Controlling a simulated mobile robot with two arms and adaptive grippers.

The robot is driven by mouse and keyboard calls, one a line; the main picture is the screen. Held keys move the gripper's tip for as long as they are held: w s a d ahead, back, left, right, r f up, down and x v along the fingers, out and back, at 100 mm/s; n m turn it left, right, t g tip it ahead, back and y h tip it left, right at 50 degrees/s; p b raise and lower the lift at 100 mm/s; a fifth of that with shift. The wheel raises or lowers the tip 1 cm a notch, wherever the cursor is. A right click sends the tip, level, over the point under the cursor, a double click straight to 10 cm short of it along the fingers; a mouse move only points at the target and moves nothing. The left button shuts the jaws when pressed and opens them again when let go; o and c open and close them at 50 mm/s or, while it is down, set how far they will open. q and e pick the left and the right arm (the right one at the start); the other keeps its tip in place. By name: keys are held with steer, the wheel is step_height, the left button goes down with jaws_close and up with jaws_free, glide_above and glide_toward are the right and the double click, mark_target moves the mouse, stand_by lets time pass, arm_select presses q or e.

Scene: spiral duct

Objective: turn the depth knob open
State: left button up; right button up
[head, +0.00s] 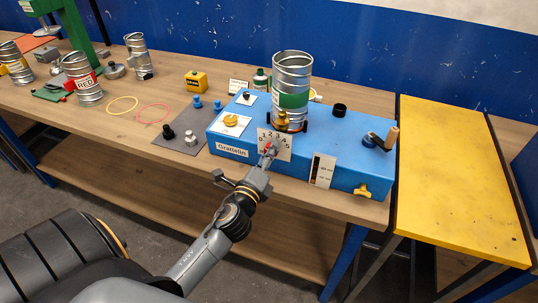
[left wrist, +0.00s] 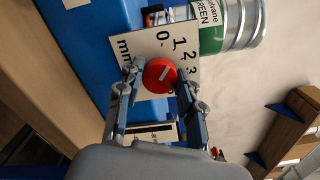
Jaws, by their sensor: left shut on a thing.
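The depth knob (left wrist: 160,75) is a small red disc with a white line. It sits on a white dial plate (left wrist: 150,45) numbered from 0 upward and marked mm, on the front of the blue machine (head: 225,137). In the left wrist view the line slants up to the right, roughly toward 2 or 3. My left gripper (left wrist: 156,88) has one finger on each side of the knob and is shut on it. In the head view the left gripper (head: 269,151) covers part of the dial, and the knob is small there. My right gripper is not in view.
A silver can with a green label (head: 292,80) stands on the machine above the dial. A yellow board (head: 455,170) lies beyond. Small knobs rest on a grey mat (head: 172,150).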

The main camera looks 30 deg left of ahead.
arm_select(q)
steer(key=shift+f+n+p, duration=0.15)
steer(key=shift+n+p, duration=2.85)
steer(key=shift+n, duration=10.2)
steer(key=o, duration=1.2)
